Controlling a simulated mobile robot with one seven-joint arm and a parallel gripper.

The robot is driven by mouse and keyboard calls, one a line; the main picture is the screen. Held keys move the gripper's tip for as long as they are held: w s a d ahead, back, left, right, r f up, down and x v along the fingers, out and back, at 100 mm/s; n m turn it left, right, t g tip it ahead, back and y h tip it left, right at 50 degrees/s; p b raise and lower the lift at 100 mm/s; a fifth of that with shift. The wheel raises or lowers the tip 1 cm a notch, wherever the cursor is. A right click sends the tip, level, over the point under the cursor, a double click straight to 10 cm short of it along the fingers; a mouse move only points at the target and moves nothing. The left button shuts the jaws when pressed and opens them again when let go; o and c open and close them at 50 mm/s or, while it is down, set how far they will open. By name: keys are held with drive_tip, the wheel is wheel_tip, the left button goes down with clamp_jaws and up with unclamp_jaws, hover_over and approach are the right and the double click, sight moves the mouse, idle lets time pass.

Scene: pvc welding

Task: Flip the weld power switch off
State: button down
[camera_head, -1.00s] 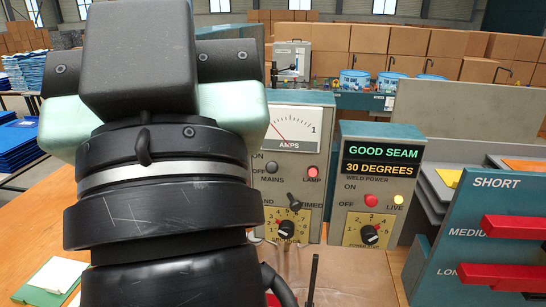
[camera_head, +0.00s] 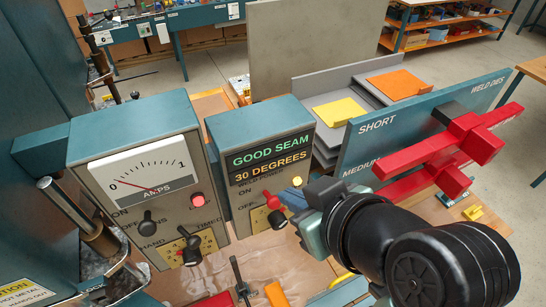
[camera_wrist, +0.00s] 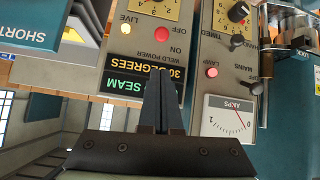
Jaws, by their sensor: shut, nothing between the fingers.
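The weld power switch (camera_head: 272,201) has a red ball tip and sits on the right-hand control box (camera_head: 215,125), under the "GOOD SEAM / 30 DEGREES" display. The yellow LIVE lamp (camera_head: 297,181) beside it is lit. My gripper (camera_head: 293,200) is in front of the box, right of the switch. In the wrist view its fingers (camera_wrist: 162,80) are shut and empty, over the display and pointing toward the switch. I cannot tell any contact.
The left control box (camera_head: 85,155) carries an amps meter, a lit red lamp and knobs. A teal board (camera_head: 370,135) with red bars stands close on the right. Grey trays (camera_head: 340,75) hold yellow and orange sheets behind. A metal post (camera_head: 70,215) stands at left.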

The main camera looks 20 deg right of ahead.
sight(270, 199)
drive_tip(key=shift+s+d+f, duration=0.1)
drive_tip(key=shift+s+d, duration=0.1)
drive_tip(key=shift+s, duration=0.3)
drive_tip(key=p+x, duration=0.1)
drive_tip(key=x, duration=0.9)
drive_tip(key=shift+a+f, duration=0.1)
drive_tip(key=shift+a, duration=0.05)
drive_tip(key=shift+w+f, duration=0.1)
